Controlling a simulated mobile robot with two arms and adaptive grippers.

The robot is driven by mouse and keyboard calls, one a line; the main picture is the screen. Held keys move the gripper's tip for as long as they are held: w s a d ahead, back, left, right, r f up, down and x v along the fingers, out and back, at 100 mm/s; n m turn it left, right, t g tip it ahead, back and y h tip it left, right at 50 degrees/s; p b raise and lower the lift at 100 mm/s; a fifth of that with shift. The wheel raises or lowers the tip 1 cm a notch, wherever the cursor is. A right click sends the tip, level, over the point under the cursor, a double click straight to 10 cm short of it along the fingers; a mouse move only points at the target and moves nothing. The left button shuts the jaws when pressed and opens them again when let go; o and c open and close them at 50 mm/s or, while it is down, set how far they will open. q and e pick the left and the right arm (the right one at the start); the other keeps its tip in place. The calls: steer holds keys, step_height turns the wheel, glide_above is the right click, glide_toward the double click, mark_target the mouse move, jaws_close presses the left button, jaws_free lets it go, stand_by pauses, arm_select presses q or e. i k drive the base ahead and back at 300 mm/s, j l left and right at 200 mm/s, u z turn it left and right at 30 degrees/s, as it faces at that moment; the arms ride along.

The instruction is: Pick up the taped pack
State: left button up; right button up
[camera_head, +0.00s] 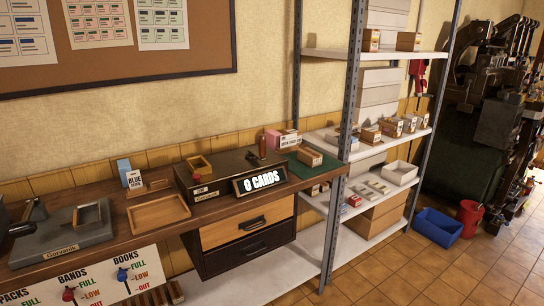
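A small brown-and-white pack (310,156) lies on a green mat (296,166) at the right end of the wooden workbench. It may be the taped pack, but I cannot make out tape at this size. Similar brown-and-white packs (371,134) stand on the middle shelf of the metal rack, and a box (409,41) sits on its top shelf. Neither of my grippers is in view.
A blue bin (438,227) and red bucket (469,217) stand on the tiled floor, which is clear in front.

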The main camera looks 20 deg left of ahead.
mark_target(308, 156)
steer(key=i+l+u, duration=0.7)
steer(key=u, duration=0.2)
